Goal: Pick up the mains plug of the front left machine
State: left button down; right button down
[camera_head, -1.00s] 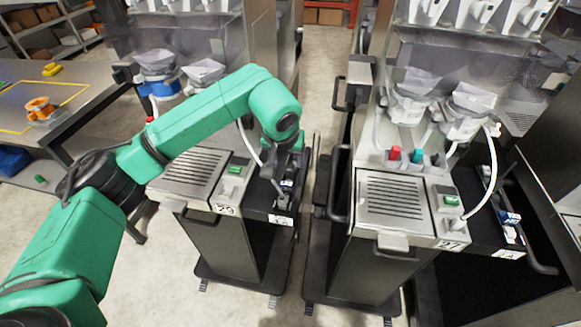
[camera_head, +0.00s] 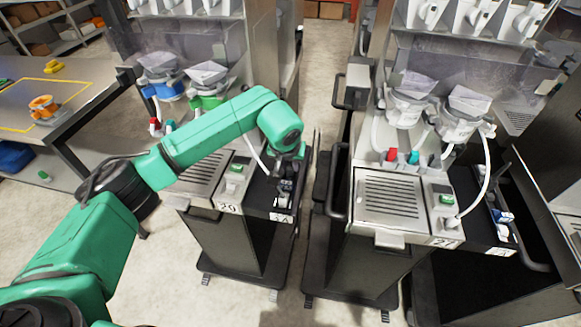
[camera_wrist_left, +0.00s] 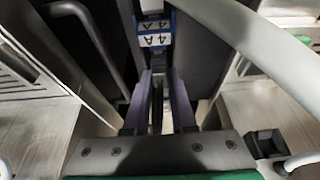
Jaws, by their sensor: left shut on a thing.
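The front left machine (camera_head: 196,170) has a slatted metal top, a plate marked 29 and a dark side tray (camera_head: 262,198) with a white label at its front end. My left gripper (camera_head: 285,190) points down into this tray. It also shows in the left wrist view (camera_wrist_left: 160,112), with its two fingers close together. They are shut on a narrow dark thing between them, which I take to be the mains plug; its shape is mostly hidden by the fingers. My right gripper is not in view.
The front right machine (camera_head: 392,200) stands across a narrow gap, with a black handle (camera_head: 338,185) facing it. A pale hose (camera_wrist_left: 250,45) crosses the wrist view close to the gripper. A table (camera_head: 50,90) with an orange spool stands at the left.

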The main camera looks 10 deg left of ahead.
pick_arm(q)
jog(key=shift+w+r, duration=0.1)
jog(key=shift+r, duration=0.3)
notch_tip(320, 180, up, 10)
jog(key=b, duration=0.3)
notch_tip(320, 180, up, 9)
send_over(290, 167)
jog(key=shift+r+b, duration=0.15)
jog(key=shift+b, duration=0.25)
jog(key=shift+r+p, duration=0.95)
jog(key=shift+p, duration=0.3)
notch_tip(290, 167, up, 3)
jog(key=p, duration=0.3)
